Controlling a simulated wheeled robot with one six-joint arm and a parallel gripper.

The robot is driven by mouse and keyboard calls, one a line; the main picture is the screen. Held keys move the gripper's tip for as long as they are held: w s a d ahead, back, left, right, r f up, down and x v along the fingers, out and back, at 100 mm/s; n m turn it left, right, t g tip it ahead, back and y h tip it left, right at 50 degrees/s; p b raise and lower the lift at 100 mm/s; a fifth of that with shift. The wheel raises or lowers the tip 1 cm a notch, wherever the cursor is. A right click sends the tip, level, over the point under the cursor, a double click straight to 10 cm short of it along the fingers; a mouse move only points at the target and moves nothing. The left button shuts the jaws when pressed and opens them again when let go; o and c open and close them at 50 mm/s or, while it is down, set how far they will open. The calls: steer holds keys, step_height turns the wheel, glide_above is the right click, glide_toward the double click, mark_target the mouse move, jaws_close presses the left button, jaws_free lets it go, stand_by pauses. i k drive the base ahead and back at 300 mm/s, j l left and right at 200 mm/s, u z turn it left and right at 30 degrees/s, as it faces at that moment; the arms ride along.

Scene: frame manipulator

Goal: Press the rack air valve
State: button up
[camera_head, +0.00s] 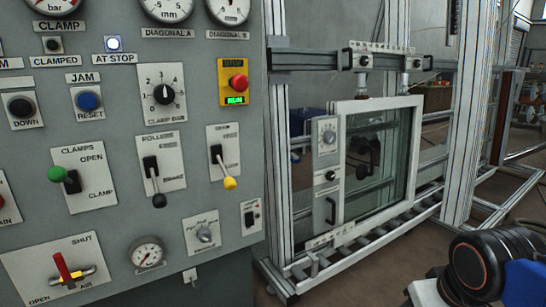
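An air valve (67,272) with a red lever and a brass-coloured body is at the lower left of the grey control panel. Its plate reads SHUT at the top, OPEN at the lower left and AIR below. The red lever stands nearly upright, leaning a little to the left at its top. No label reading "rack" is legible on it. Part of my own arm, black and blue, shows at the lower right, far from the valve. My gripper's fingers are not visible.
The panel (225,110) also carries a green-knobbed clamp lever (62,176), a black-knobbed roller lever (153,180), a yellow-tipped lever (222,166) and a red stop button (238,83). A metal rack (281,150) holding a framed window (409,150) stands right of it. Floor shows at the lower middle.

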mark_target(67, 278)
steer(key=u, duration=1.7)
